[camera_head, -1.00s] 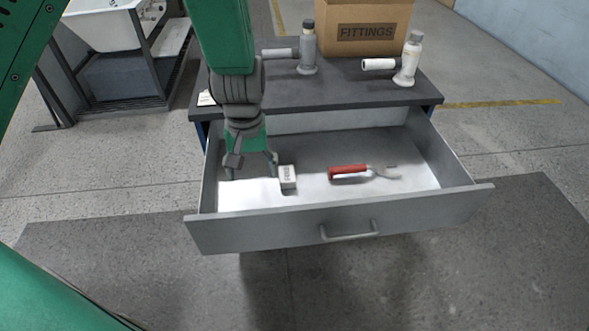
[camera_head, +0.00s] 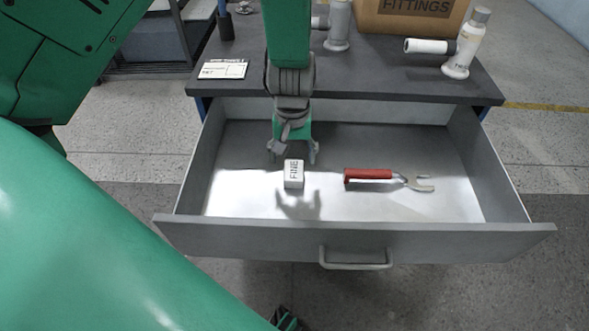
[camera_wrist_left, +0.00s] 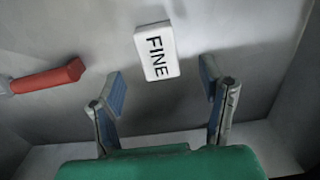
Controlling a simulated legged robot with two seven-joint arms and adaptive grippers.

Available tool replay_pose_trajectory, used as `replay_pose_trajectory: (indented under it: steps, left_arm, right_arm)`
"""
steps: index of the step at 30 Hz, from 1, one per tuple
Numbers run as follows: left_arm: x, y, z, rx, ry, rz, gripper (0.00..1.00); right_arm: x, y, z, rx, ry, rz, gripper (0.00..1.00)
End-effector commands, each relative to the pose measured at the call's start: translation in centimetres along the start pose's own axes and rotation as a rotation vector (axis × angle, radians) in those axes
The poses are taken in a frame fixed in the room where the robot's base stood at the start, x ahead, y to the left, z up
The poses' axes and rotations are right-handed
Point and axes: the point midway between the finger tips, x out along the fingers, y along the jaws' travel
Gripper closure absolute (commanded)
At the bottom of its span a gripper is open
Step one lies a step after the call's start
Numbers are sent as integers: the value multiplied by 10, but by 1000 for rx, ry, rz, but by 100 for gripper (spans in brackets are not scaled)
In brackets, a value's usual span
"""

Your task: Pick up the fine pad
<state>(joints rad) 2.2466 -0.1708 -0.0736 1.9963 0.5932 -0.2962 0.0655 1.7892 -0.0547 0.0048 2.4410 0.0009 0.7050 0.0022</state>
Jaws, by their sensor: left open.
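The fine pad (camera_head: 294,174) is a small white block marked FINE. It lies in the open drawer (camera_head: 350,240), left of its middle. My left gripper (camera_head: 293,153) is open and empty, over the drawer just behind the pad in the head view. In the left wrist view the pad (camera_wrist_left: 157,51) shows beyond the two open fingertips (camera_wrist_left: 160,82), centred between their lines, with no finger touching it. My right gripper cannot be made out.
A red-handled tool (camera_head: 370,174) lies right of the pad in the drawer. The worktop (camera_head: 390,82) behind carries a label card (camera_head: 222,69), a FITTINGS box (camera_head: 415,12), bottles (camera_head: 467,45) and a white roll (camera_head: 428,46). The drawer floor between has free room.

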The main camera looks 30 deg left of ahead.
Motion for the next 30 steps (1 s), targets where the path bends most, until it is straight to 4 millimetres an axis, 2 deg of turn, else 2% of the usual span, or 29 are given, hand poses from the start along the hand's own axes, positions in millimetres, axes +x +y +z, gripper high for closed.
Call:
replay_pose_trajectory:
  steps: [7,15,25,27,29,30]
  left_arm:
    - [20,0,0,0,1,1,36]
    - [59,1,-2,-1,-1,0,36]
    - [64,1,-2,0,1,1,36]
    - [64,1,-2,0,1,1,61]
    - [64,1,-2,0,1,1,82]
    - [64,1,-2,0,1,1,89]
  right_arm:
    - [6,0,0,0,0,0,100]
    - [17,0,1,0,0,0,100]
    - [17,0,1,0,0,0,100]
    - [17,0,1,0,0,0,100]
    - [17,0,1,0,0,0,100]
    - [17,0,1,0,0,0,100]
